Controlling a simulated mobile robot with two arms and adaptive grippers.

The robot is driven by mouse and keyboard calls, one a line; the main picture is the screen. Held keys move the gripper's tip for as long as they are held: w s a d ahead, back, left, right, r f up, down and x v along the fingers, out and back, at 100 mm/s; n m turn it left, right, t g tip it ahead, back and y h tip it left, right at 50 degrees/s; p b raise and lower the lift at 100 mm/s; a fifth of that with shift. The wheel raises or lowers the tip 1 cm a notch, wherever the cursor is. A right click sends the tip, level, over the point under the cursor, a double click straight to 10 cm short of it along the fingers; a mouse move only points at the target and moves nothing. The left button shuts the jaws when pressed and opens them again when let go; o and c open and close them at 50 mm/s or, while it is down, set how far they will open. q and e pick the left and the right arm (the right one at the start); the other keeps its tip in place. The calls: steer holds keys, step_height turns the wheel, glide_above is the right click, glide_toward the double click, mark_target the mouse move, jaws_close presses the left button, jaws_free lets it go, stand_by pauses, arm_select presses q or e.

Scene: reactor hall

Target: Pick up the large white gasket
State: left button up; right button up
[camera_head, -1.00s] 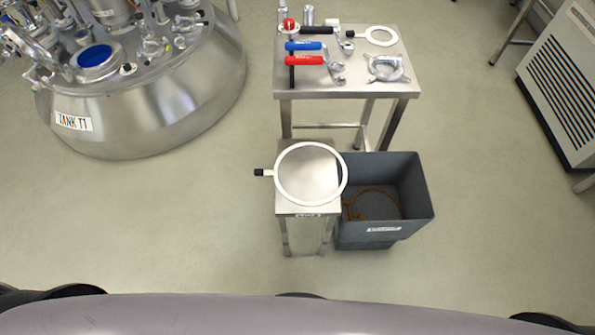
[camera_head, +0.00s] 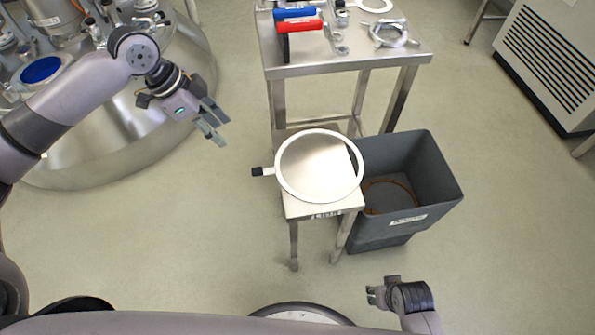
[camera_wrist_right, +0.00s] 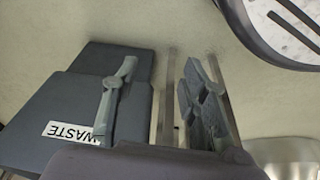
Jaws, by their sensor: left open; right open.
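The large white gasket (camera_head: 318,200) is a wide flat ring with a small black-ended tab at its left. It lies on the small steel stool (camera_head: 326,212) and overhangs the top's left edge. My left gripper (camera_head: 213,125) is open and empty, in the air up and left of the gasket, near the tank. My right gripper (camera_head: 371,295) is open and empty, below and right of the stool. The right wrist view shows its two fingers (camera_wrist_right: 157,95) spread apart, with no gasket recognisable there.
A grey waste bin (camera_head: 440,188) with a brown ring inside stands right against the stool; its label shows in the right wrist view (camera_wrist_right: 75,132). A steel table (camera_head: 345,62) with valves and a smaller white ring stands behind. The tank (camera_head: 110,160) is at left.

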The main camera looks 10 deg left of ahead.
arm_select(q)
steer(key=b, duration=0.3)
glide_above(259, 169)
steer(key=a, duration=0.2)
step_height(259, 169, down, 12)
steer(key=x, duration=0.1)
steer(key=b+x, duration=0.1)
steer(key=x, duration=0.1)
steer(key=shift+s+f+b, duration=0.3)
steer(key=shift+s, duration=0.1)
steer(key=shift+d+f, duration=0.15)
steer(key=shift+f, duration=0.05)
arm_select(e)
step_height(259, 169, up, 14)
steer(key=t, duration=0.1)
steer(key=shift+s+d+r, duration=0.15)
steer(key=shift+s+d, duration=0.05)
steer(key=shift+s, duration=0.15)
arm_select(q)
jaws_close()
